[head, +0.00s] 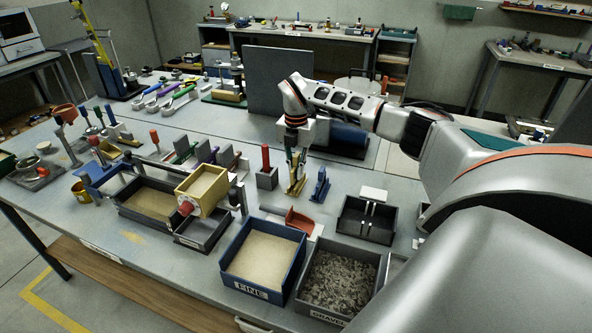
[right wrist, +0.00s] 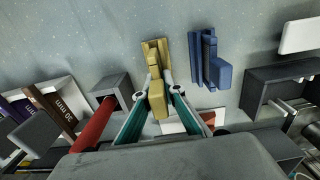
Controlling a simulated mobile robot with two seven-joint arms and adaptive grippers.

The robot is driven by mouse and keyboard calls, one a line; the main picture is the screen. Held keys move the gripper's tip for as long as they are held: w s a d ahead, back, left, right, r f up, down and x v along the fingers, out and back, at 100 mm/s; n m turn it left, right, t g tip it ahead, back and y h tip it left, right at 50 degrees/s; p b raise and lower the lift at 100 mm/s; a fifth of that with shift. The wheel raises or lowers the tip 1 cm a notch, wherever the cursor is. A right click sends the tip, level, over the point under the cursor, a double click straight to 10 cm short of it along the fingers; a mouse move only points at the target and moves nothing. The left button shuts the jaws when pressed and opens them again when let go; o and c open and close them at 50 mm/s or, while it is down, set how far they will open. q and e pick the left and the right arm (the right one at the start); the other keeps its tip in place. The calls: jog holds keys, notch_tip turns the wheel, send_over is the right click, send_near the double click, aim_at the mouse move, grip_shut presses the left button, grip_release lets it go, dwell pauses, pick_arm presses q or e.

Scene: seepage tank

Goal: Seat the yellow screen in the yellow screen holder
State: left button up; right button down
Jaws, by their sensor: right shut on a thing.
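The yellow screen (right wrist: 157,99) is between the fingers of my right gripper (right wrist: 158,92), which is shut on its block-like handle. In the head view my right gripper (head: 297,158) points down over the table with the yellow screen (head: 297,176) below its fingertips. The yellow screen holder (right wrist: 147,47) stands on the table directly under the screen, in line with it. The screen's lower edge meets or overlaps the holder in the picture; I cannot tell how deep it sits. My left gripper is not in view.
A blue screen and holder (right wrist: 207,62) stand close to the right. A grey block with a red handle (head: 266,170) stands to the left.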

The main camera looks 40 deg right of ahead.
jog(key=shift+p, duration=0.9)
dwell(0.6)
jog(key=shift+f+b, duration=0.35)
jog(key=shift+f, duration=0.65)
jog(key=shift+r, duration=0.1)
dwell(0.3)
jog(key=shift+r+p, duration=0.5)
jog(key=shift+p, duration=0.15)
jog(key=shift+s+f, duration=0.1)
jog(key=shift+f, duration=0.5)
dwell(0.9)
jog(key=shift+r, duration=0.1)
jog(key=shift+r, duration=0.4)
dwell(0.8)
